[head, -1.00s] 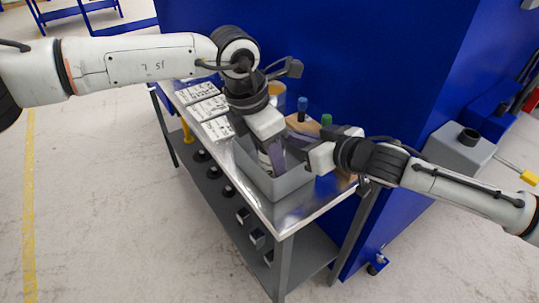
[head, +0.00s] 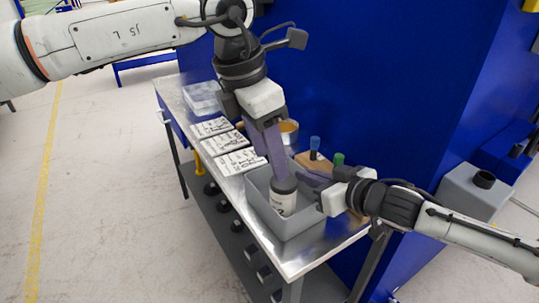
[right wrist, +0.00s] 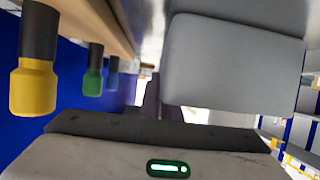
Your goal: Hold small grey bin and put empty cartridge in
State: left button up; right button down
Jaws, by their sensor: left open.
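The small grey bin (head: 292,223) stands on the metal table near its front end. The empty cartridge (head: 283,200), white with a dark top, stands nearly upright inside it. My left gripper (head: 277,172) points down into the bin, with its open jaws at the cartridge's dark top. My right gripper (head: 316,184) is at the bin's right wall, one dark finger reaching over the rim, and looks shut on it. In the right wrist view the bin (right wrist: 235,65) fills the upper right and hides part of the fingers.
A wooden rack with blue (head: 314,143) and green (head: 339,159) capped items stands behind the bin. A yellow-bodied item (right wrist: 34,85) is close in the right wrist view. Labelled white boards (head: 240,161) and a clear box (head: 203,97) lie farther back. A blue wall (head: 370,80) borders the table.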

jog(key=c, duration=1.9)
grip_release()
